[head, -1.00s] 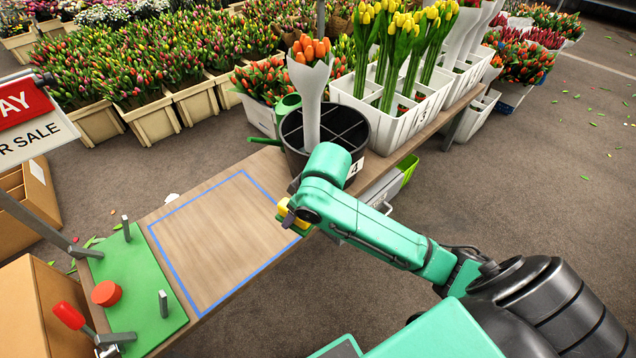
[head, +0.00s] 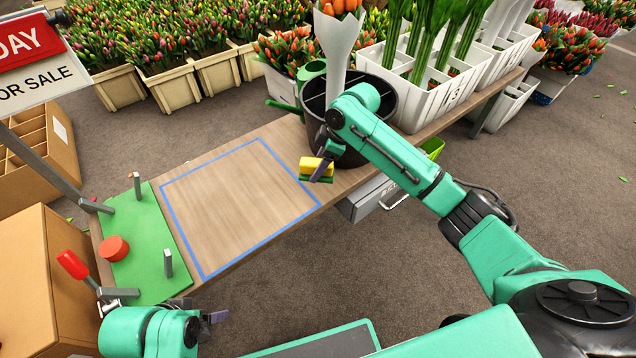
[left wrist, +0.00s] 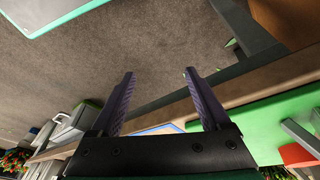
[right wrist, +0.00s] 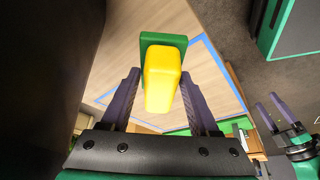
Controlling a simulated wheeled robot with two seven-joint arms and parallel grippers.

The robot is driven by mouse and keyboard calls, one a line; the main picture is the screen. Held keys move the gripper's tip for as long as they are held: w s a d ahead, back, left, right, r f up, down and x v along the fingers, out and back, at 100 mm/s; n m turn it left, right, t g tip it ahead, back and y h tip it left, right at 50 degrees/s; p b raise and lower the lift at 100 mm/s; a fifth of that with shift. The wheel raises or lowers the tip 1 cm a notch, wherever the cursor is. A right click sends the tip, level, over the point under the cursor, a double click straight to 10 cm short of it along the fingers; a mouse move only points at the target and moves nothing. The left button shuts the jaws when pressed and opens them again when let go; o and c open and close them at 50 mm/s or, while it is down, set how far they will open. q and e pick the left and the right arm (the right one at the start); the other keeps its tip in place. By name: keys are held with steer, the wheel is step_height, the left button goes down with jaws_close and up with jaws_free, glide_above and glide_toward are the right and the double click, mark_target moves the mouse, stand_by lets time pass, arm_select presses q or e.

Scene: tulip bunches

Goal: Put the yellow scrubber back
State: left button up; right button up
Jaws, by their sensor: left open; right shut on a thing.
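The yellow scrubber (head: 312,166) has a green pad under its yellow body. My right gripper (head: 322,171) is shut on it, beside the right side of the blue outline (head: 300,187) on the wooden table. I cannot tell whether the pad touches the table. In the right wrist view the scrubber (right wrist: 162,80) sits between the fingers, with its green pad at the far end. My left gripper (head: 217,317) is low at the left, in front of the table edge. The left wrist view shows it (left wrist: 158,72) open and empty.
A black divided bucket (head: 343,140) holding a wrapped tulip bunch stands behind my right gripper. White crates (head: 425,100) of tulips stand to its right. A green board (head: 137,240) with grey posts and a red knob is at the left. The outlined area is bare.

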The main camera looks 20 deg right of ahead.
mark_target(318, 186)
step_height(318, 186, down, 5)
steer(key=shift+r+b, duration=0.1)
steer(key=shift+b, duration=0.65)
steer(key=o, duration=1.3)
arm_select(q)
steer(key=w+d+f+t+h, duration=0.1)
steer(key=w+d+f+t, duration=0.1)
steer(key=w+d+f, duration=0.1)
steer(key=shift+d+h, duration=0.3)
steer(key=shift+d, duration=0.3)
arm_select(e)
steer(key=shift+o, duration=0.2)
arm_select(q)
steer(key=shift+f, duration=0.1)
